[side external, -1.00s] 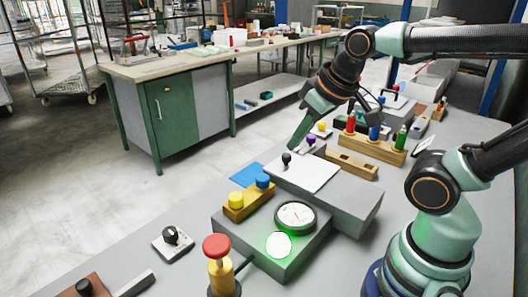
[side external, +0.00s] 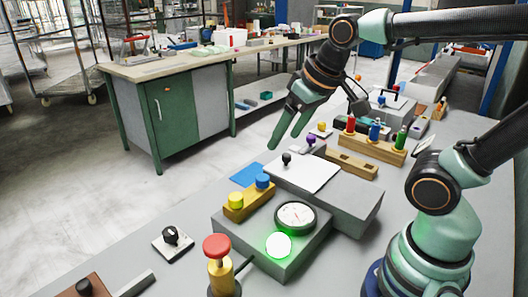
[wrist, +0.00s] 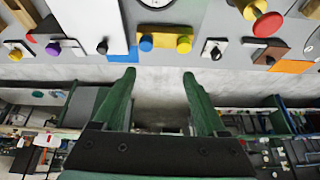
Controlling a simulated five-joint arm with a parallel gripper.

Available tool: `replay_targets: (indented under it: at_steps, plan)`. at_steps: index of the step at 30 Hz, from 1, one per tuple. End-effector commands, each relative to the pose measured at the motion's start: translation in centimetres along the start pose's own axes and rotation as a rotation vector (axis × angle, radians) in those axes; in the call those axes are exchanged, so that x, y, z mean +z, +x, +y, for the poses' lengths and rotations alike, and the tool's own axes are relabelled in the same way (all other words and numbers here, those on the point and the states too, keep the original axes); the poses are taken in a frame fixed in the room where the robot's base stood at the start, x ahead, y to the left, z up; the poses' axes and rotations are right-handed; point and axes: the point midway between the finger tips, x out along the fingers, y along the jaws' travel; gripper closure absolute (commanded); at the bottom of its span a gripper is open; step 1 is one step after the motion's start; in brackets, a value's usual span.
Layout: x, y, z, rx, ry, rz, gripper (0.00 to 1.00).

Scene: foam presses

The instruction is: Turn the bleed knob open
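A black rotary knob (side external: 171,236) sits on a small pale plate at the lower left in the side view. It looks like the bleed knob, and it also shows in the wrist view (wrist: 215,50), right of centre. Its exact setting is hard to read. My gripper (side external: 283,142) is open and empty, above and beyond the white sheet, well apart from the knob. In the wrist view the two green fingers (wrist: 158,73) are spread with nothing between them. A grey press box carries a round gauge (side external: 295,216) and a lit green-white lamp (side external: 279,244).
A red-topped plunger (side external: 217,250) stands right of the knob. Yellow and blue buttons (side external: 249,192) sit on a yellow block. A black ball knob (side external: 286,158) stands by the white sheet (side external: 306,173). A wooden rack (side external: 371,147) holds coloured pegs. Bench left of the plunger is partly clear.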

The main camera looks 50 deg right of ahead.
Motion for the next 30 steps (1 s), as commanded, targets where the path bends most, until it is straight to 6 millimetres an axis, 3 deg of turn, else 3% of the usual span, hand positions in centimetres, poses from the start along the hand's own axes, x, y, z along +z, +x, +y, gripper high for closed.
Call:
replay_targets:
  at_steps: [8, 15, 22, 30]
  plan:
    - [-5.7, 1.6, -4.2, -0.014, 0.144, -0.131, 0.26]
    - [-9.5, 5.1, -8.9, 0.008, 0.272, -0.239, 0.26]
    - [-11.3, 10.1, -14.0, 0.059, 0.389, -0.336, 0.26]
    - [-11.0, 15.7, -19.0, 0.133, 0.498, -0.415, 0.26]
